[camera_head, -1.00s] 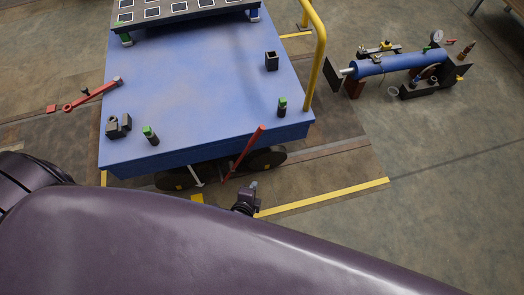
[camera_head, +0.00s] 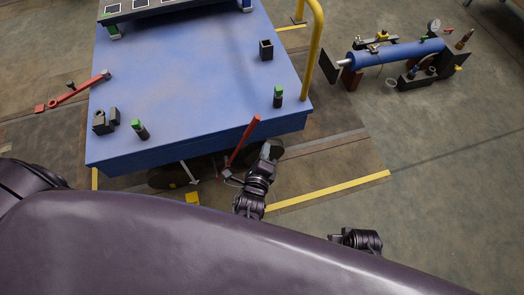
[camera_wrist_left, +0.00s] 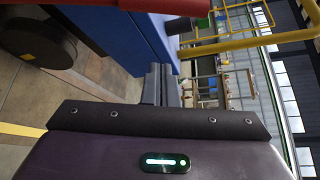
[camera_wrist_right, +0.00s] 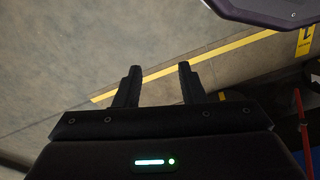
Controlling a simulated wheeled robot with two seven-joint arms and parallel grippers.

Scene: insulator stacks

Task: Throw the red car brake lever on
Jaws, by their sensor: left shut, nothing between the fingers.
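The red lever (camera_head: 244,138) stands tilted at the front side of the blue car (camera_head: 190,85), its upper end leaning right in the head view. My left gripper (camera_head: 267,152) is just right of the lever, near the car's front edge. In the left wrist view my left gripper (camera_wrist_left: 161,82) is shut and empty. A red bar (camera_wrist_left: 170,5), apparently the lever, crosses the top of that view. I cannot tell whether they touch. In the right wrist view my right gripper (camera_wrist_right: 159,68) is open and empty above the floor.
A yellow rail (camera_head: 314,50) rises at the car's right edge. A blue cylinder stand (camera_head: 400,53) is at the upper right.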

